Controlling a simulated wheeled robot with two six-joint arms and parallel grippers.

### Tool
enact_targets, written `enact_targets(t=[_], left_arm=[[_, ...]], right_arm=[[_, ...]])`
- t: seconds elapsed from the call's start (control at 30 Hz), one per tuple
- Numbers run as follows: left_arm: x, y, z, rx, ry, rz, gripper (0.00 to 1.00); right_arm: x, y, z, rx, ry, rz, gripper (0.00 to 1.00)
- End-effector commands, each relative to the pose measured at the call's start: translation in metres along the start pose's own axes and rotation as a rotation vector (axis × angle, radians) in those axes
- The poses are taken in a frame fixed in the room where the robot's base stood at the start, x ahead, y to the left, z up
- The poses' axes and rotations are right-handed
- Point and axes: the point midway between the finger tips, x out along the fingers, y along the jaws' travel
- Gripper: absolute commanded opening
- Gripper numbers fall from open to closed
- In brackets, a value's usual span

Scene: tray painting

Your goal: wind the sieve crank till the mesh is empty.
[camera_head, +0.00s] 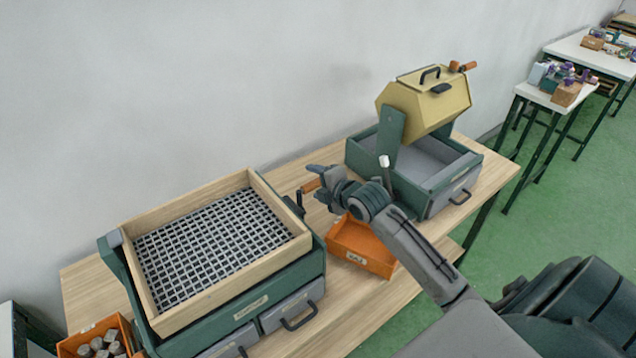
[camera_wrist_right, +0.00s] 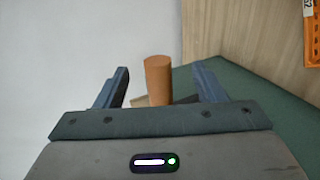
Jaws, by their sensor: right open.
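The sieve is a pale wooden frame (camera_head: 290,219) with a grey wire mesh (camera_head: 210,250) on a green base with drawers, at the left of the bench in the head view. I see no pieces on the mesh. The crank's orange-brown handle (camera_head: 311,186) is at the sieve's right side. In the right wrist view the handle (camera_wrist_right: 158,82) stands between the fingers of my right gripper (camera_wrist_right: 160,78). My right gripper (camera_head: 316,184) is open around or just short of the handle; contact cannot be told. My left gripper is not in view.
An orange bin (camera_head: 362,258) stands right of the sieve, below my right wrist. A yellow drum (camera_head: 425,105) on a green box stands farther right. Another orange bin (camera_head: 70,349) with several grey pieces (camera_head: 103,344) is at lower left. A wall runs behind the bench.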

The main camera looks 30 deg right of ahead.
Motion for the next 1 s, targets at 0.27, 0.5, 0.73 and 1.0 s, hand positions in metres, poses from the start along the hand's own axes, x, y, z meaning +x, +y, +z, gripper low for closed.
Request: enact_targets(t=[0.27,0.5,0.73,1.0], left_arm=[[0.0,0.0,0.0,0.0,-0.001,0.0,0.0],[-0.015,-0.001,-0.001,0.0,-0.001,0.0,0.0],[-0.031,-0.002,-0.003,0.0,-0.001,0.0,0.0],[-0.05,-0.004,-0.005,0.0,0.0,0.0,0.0]], right_arm=[[0.0,0.0,0.0,0.0,0.0,0.0,0.64],[-0.019,0.002,0.001,-0.002,-0.001,-0.002,0.64],[-0.043,0.002,0.0,-0.003,-0.001,-0.002,0.64],[-0.07,0.003,0.0,-0.002,-0.001,-0.003,0.64]])
